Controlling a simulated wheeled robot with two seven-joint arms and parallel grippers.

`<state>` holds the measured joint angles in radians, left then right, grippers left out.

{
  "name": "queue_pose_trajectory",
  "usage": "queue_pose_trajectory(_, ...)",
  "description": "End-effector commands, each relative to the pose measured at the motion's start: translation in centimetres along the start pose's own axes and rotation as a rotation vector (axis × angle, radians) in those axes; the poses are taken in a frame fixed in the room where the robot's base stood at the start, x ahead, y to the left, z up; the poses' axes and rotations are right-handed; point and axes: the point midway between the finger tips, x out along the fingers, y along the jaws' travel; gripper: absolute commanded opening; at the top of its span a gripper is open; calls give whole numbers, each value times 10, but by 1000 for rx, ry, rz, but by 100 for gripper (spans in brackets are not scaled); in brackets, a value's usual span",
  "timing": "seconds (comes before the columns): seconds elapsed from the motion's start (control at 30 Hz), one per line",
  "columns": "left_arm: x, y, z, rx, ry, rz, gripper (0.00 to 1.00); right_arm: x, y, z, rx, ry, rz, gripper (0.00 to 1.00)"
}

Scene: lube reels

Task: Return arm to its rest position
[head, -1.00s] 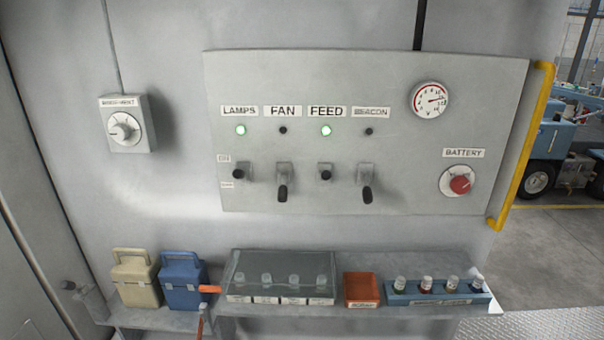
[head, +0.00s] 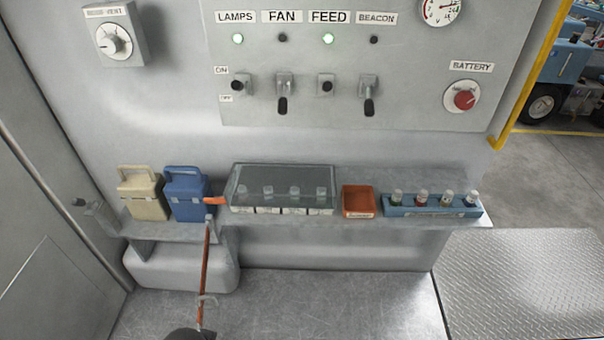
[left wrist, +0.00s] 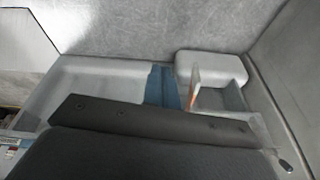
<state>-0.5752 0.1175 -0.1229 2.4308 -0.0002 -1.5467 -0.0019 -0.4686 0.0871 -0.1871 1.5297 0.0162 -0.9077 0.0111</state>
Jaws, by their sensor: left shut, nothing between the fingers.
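In the left wrist view the dark body of my left gripper (left wrist: 150,121) fills the lower part, with a screwed plate along its edge. It is shut and no object shows held in it. Past its edge are the blue case (left wrist: 163,86) and a thin orange piece, with clear space around them. In the head view neither gripper shows clearly. A dark rounded shape (head: 190,335) at the bottom edge sits by the lower end of an orange-red rod (head: 204,265); I cannot tell what it is. My right gripper is not in view.
The shelf (head: 270,222) carries a beige case (head: 142,193), the blue case (head: 187,194), a clear-covered box (head: 283,185), an orange tray (head: 358,202) and a blue vial rack (head: 432,207). The switch panel (head: 430,95) is above. The floor in front is open.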

Motion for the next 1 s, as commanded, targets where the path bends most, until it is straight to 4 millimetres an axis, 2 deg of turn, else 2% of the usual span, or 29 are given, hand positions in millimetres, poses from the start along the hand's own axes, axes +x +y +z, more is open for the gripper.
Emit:
queue_pose_trajectory(0.17,36,3,4,0,-15,6,0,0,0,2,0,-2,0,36)
queue_pose_trajectory(0.37,89,9,12,0,-34,14,0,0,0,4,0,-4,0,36)
queue_pose_trajectory(0.47,124,12,22,1,-48,20,0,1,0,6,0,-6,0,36)
queue_pose_trajectory(0.53,155,16,31,1,-61,24,0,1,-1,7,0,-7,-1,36)
queue_pose_trajectory(0.67,224,24,60,2,-90,34,0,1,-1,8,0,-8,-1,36)
queue_pose_trajectory(0.8,293,35,101,4,-120,45,0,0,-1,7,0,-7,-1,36)
queue_pose_trajectory(0.9,330,42,129,4,-135,51,0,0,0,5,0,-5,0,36)
queue_pose_trajectory(1.0,356,46,152,5,-148,55,0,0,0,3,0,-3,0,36)
